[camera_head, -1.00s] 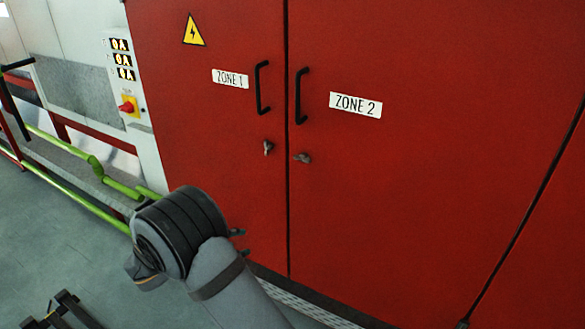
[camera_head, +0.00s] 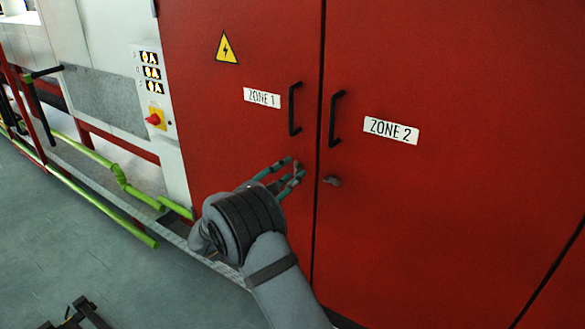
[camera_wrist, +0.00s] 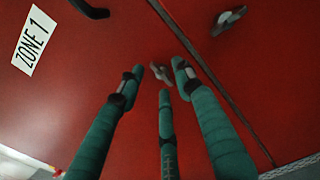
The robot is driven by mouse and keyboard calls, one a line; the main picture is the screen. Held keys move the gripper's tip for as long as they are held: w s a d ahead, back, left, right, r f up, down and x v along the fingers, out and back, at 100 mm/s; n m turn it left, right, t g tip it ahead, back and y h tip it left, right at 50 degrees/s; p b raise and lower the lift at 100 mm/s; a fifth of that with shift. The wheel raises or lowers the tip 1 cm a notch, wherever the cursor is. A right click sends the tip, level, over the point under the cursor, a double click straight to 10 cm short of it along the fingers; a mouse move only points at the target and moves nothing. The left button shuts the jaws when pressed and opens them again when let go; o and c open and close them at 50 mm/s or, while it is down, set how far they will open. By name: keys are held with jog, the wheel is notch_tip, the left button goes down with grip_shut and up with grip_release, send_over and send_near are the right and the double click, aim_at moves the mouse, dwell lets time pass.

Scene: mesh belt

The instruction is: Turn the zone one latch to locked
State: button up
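The zone one latch (camera_wrist: 160,70) is a small grey metal knob on the red door, left of the door seam. In the wrist view it lies between my fingertips; whether they touch it I cannot tell. My gripper (camera_head: 286,172) has its teal fingers pointed at the latch. In the wrist view my gripper (camera_wrist: 158,78) is open, its three fingers apart. In the head view the fingers mostly hide the latch. The ZONE 1 label (camera_head: 262,98) is above left.
The zone two latch (camera_head: 332,181) sits just right of the seam and also shows in the wrist view (camera_wrist: 228,20). Black door handles (camera_head: 294,108) (camera_head: 336,118) stand out above the latches. A control panel (camera_head: 154,95) and green rails (camera_head: 100,205) are at left.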

aim_at(297, 168)
jog(key=shift+x, duration=1.05)
jog(key=shift+c, duration=1.3)
grip_shut()
